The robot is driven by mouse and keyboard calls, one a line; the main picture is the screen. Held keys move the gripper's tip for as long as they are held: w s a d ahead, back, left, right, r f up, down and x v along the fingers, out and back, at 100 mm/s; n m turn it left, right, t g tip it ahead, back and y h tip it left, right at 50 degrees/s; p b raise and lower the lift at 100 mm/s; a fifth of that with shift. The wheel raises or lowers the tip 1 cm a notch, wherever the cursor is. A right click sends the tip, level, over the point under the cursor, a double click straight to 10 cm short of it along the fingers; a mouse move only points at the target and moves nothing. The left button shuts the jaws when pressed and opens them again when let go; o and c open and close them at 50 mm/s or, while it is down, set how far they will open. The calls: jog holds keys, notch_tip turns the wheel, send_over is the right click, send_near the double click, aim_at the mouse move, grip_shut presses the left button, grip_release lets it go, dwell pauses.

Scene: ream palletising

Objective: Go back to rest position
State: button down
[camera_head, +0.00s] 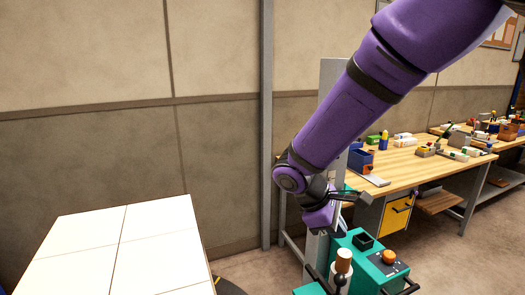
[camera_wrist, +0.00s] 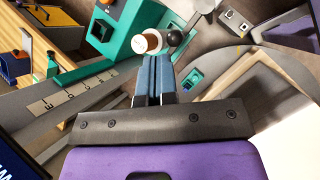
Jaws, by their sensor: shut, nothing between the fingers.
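My gripper (camera_wrist: 152,78) shows in the wrist view with its two blue-grey fingers together and nothing between them. In the head view my purple arm reaches down from the upper right, and its wrist ends above the teal equipment; the fingertips cannot be made out there. White flat-topped blocks, likely the reams (camera_head: 115,240), lie side by side at the lower left of the head view, well apart from my arm.
Teal equipment (camera_head: 366,240) with an orange knob (camera_head: 389,257) and a brown-and-white handle (camera_head: 343,262) stands below my wrist. A wooden workbench (camera_head: 412,166) with tools and bins stands at the right. A grey post (camera_head: 267,120) runs up the wall behind.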

jog(key=s+d+r+m+t+y, duration=0.2)
jog(key=s+d+r+m+y, duration=0.1)
jog(key=s+d+r+m, duration=0.3)
jog(key=s+d+r+m+t+y, duration=0.3)
jog(key=s+d+r+m, duration=0.3)
jog(key=s+r, duration=0.5)
jog(key=shift+s+d+m+y, duration=0.3)
jog(key=shift+s+d+y, duration=0.1)
jog(key=shift+s+d, duration=0.6)
